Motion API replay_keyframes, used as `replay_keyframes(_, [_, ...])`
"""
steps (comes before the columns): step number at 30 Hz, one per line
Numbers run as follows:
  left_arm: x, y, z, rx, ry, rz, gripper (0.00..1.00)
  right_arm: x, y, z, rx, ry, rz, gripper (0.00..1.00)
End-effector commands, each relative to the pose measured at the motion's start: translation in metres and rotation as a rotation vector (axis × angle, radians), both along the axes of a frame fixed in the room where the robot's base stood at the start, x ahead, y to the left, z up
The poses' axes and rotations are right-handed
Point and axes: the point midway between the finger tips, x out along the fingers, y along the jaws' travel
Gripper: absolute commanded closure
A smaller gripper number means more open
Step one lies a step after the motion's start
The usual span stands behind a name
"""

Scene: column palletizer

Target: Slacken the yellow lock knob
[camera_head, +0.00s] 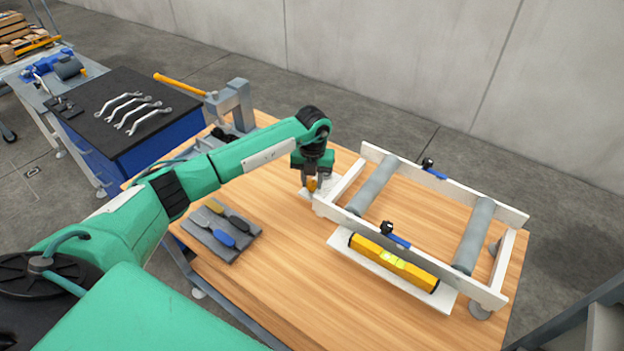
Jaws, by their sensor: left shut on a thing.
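The yellow lock knob (311,185) shows as a small orange-yellow piece at the near left corner of a white roller frame (340,222). My left gripper (311,180) points down over it and is shut on it. The fingers hide most of the knob. A small pale plate (331,182) lies under and beside the gripper on the wooden table. My right gripper is not in view.
A yellow spirit level (393,263) lies on a white board along the frame's near side. Blue-handled clamps (397,238) sit on the frame. A grey mat (215,243) holds hand tools. A grey vise (236,103) stands at the table's back left. The front of the wooden table (310,290) is clear.

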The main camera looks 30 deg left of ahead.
Motion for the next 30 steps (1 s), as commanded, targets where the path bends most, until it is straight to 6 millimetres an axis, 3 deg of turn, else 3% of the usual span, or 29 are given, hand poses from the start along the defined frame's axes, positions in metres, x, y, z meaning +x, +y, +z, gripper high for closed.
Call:
replay_keyframes(11, [0.000,0.000,-0.001,0.000,-0.003,0.150,0.94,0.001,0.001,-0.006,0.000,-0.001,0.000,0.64])
replay_keyframes(30, [0.001,0.000,0.001,-0.002,-0.011,0.742,0.94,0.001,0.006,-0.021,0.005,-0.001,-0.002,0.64])
